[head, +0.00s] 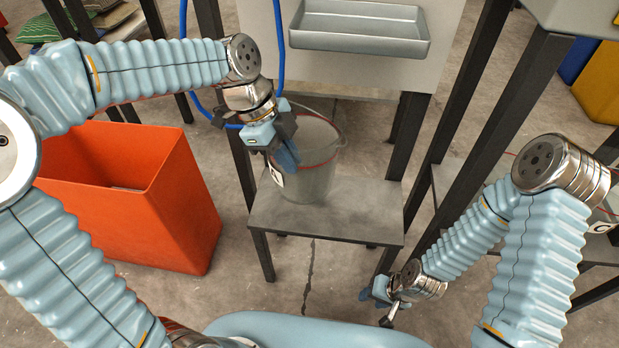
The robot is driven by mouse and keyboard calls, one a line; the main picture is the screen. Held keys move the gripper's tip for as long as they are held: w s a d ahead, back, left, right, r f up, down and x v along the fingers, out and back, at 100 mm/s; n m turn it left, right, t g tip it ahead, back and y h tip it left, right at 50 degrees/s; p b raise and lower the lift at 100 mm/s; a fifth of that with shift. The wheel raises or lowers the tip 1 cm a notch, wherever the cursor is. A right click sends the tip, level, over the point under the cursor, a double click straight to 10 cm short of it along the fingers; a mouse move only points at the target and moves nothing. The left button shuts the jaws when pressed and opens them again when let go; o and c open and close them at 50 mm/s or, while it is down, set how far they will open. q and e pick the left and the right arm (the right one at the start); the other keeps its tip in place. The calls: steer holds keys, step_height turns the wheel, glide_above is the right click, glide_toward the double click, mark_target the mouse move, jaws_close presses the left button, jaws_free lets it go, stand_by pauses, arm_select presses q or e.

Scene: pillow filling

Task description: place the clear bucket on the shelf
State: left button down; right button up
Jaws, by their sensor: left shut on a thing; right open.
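The clear bucket (318,163) is see-through grey with a red line around it and a thin wire handle. It appears upright on or just above the low grey shelf (350,215); I cannot tell whether its base touches. My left gripper (286,150) is shut on the bucket's left side near the rim and hides part of it. My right gripper (378,303) is open and empty, low at the front right of the shelf.
An orange bin (150,215) stands left of the shelf. A metal tray (360,28) sits on a higher surface behind. A blue hose (280,50) hangs near my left wrist. Dark table legs (470,100) rise at the right. Pillows (60,22) lie at the far left.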

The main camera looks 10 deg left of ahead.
mark_target(311, 187)
arm_select(q)
steer(key=d+f, duration=0.1)
steer(key=f, duration=0.1)
steer(key=w+d+f, duration=0.1)
steer(key=d+f, duration=0.1)
steer(key=shift+w, duration=0.15)
steer(key=shift+w+d+f, duration=0.1)
steer(key=shift+f, duration=0.85)
steer(key=shift+w+d+f, duration=0.1)
steer(key=shift+f, duration=0.85)
steer(key=shift+b, duration=0.3)
steer(key=c, duration=1.7)
jaws_free()
steer(key=shift+s+f, duration=0.1)
steer(key=shift+f, duration=0.05)
steer(key=o, duration=0.5)
steer(key=p+v, duration=0.1)
steer(key=v, duration=1.1)
